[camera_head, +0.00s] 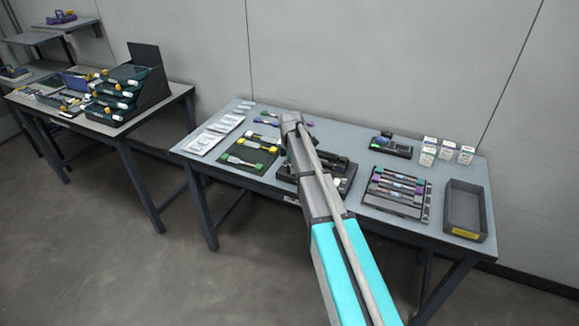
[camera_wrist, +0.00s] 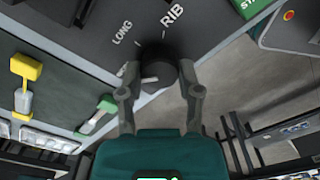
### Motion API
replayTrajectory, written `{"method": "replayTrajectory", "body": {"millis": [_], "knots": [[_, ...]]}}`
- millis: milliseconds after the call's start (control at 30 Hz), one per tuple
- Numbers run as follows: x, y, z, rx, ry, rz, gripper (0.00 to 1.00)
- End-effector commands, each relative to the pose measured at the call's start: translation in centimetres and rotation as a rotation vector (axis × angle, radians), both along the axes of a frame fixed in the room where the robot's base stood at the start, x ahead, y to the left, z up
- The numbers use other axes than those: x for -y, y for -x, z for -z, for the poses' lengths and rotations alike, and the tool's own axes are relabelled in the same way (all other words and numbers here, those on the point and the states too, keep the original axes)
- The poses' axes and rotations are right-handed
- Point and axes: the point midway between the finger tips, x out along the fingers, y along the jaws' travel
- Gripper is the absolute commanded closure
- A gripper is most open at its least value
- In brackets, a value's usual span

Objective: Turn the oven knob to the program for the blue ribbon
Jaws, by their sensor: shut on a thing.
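In the wrist view, the black oven knob (camera_wrist: 158,68) stands on the dark panel (camera_wrist: 90,28), with the printed words LONG and RIB beside it. A third label to its left is partly hidden. A white mark on the knob lies on its left side, away from RIB. My gripper (camera_wrist: 160,74) is shut on the knob, with one finger at each side. In the head view, the dark unit (camera_head: 345,187) under my arm is mostly hidden, and the knob does not show there. I cannot tell which ribbon is the blue one.
A dark mat (camera_head: 235,165) with green- and yellow-ended pieces lies left of the unit. A rack (camera_head: 398,208) of purple-ended pieces and a grey bin (camera_head: 466,197) are on the right. Small white boxes (camera_head: 428,156) stand at the back. A second table (camera_head: 150,113) is at left.

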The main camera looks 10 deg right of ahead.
Motion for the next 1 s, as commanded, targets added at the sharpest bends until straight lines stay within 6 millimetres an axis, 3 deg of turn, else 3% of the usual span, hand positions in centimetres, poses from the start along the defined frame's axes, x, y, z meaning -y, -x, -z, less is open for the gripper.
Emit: {"method": "replayTrajectory", "body": {"millis": [467,1000], "knots": [[0.1,-0.31,0.0,0.007,-0.003,0.185,1.0],[0.21,-0.38,-0.01,0.009,-0.002,0.674,1.0]]}}
